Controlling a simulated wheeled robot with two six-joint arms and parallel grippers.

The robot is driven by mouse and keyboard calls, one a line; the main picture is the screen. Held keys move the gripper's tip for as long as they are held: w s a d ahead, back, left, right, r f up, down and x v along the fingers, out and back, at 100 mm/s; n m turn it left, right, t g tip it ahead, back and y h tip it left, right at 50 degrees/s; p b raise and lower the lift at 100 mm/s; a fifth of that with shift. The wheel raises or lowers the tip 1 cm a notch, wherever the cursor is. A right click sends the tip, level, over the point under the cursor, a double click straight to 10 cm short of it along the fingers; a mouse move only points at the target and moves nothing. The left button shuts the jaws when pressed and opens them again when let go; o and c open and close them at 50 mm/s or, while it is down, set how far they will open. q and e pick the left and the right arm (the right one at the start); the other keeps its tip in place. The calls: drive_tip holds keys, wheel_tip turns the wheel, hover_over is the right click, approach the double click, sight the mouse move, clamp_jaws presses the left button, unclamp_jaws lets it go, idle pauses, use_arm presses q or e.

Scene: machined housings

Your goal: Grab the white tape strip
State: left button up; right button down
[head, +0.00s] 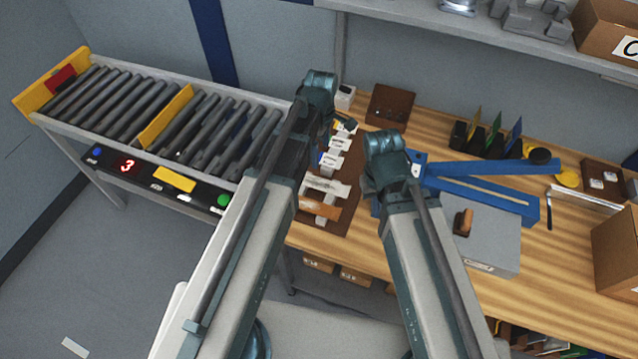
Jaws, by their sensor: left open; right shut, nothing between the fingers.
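A white strip (75,347), which looks like tape, lies flat on the grey floor at the lower left, well apart from both arms. My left gripper (343,124) is over the brown board on the bench, mostly hidden by its own arm; it is open and empty. My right gripper (398,180) is over the bench near the blue fixture, its fingers largely hidden behind the wrist; it is shut with nothing in it.
A roller conveyor (105,105) with yellow stops stands at the left. The wooden bench (550,260) holds a brown board (347,215) with pale parts, a blue fixture (480,180), a grey box (488,240) and a cardboard box (618,245). Floor around the strip is clear.

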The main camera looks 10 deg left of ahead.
use_arm(q)
drive_tip(key=b, duration=0.8)
hover_over(319, 183)
drive_tip(key=f, duration=0.8)
drive_tip(key=shift+w+d+f, duration=0.15)
drive_tip(key=shift+w+d, duration=0.05)
use_arm(e)
wheel_tip(319, 183, down, 8)
drive_tip(key=shift+f, duration=0.2)
use_arm(q)
drive_tip(key=f+b, duration=0.5)
drive_tip(key=shift+s+a+f, duration=0.15)
drive_tip(key=shift+s+a, duration=0.05)
use_arm(e)
wheel_tip(319, 183, down, 5)
drive_tip(key=shift+f, duration=0.1)
use_arm(q)
drive_tip(key=c, duration=1.4)
drive_tip(key=shift+r, duration=0.2)
use_arm(e)
drive_tip(key=shift+r, duration=0.25)
